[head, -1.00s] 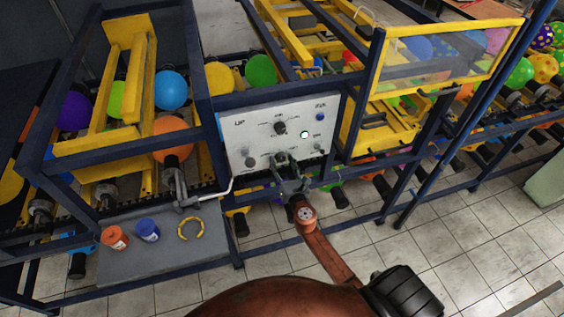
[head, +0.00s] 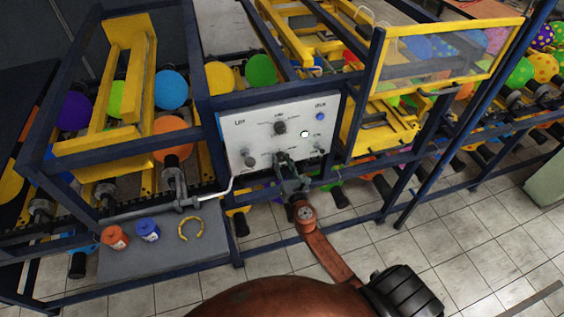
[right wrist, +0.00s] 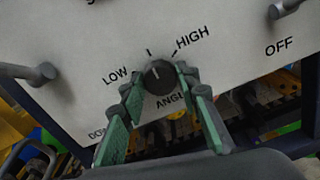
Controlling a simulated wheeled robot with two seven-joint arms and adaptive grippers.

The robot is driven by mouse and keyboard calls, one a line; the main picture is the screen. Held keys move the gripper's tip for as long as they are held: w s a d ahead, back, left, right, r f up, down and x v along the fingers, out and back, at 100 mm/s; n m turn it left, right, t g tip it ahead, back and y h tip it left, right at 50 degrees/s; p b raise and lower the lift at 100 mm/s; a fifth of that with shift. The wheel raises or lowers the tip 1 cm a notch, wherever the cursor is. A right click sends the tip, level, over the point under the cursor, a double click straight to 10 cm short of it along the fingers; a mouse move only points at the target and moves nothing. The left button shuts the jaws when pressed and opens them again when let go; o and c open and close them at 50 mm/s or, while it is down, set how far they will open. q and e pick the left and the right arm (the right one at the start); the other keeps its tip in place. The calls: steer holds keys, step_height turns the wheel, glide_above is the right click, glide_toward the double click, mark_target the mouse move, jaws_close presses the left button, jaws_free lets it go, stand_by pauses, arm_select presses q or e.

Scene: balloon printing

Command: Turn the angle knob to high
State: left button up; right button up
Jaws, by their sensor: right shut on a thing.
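A white control panel (head: 262,140) faces me in the head view. The black angle knob (right wrist: 159,77) is at the middle of the right wrist view, with LOW on its left and HIGH on its upper right. Its white pointer line appears to point up, near the middle tick between the two labels. My right gripper (right wrist: 162,92) has its green fingers on both sides of the knob and is shut on it. In the head view my right gripper (head: 282,158) covers the knob at the panel's lower edge. My left gripper is not in view.
Other knobs (head: 280,128) sit on the panel around my gripper. A grey shelf (head: 165,262) at lower left holds an orange jar (head: 115,237), a blue jar (head: 148,229) and a yellow ring (head: 190,229). Blue frame bars surround the panel. Tiled floor lies open at right.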

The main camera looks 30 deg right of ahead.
steer(key=shift+m, duration=0.3)
steer(key=m+b, duration=0.1)
steer(key=m, duration=0.1)
steer(key=shift+f+m, duration=0.1)
steer(key=shift+m, duration=0.3)
steer(key=m+b, duration=0.1)
steer(key=m, duration=0.1)
steer(key=shift+m, duration=0.4)
steer(key=m+b, duration=0.1)
steer(key=m, duration=0.4)
steer(key=shift+m, duration=0.3)
steer(key=o, duration=1.2)
steer(key=shift+c, duration=0.2)
steer(key=shift+s, duration=0.15)
steer(key=v, duration=1.1)
steer(key=shift+s, duration=0.35)
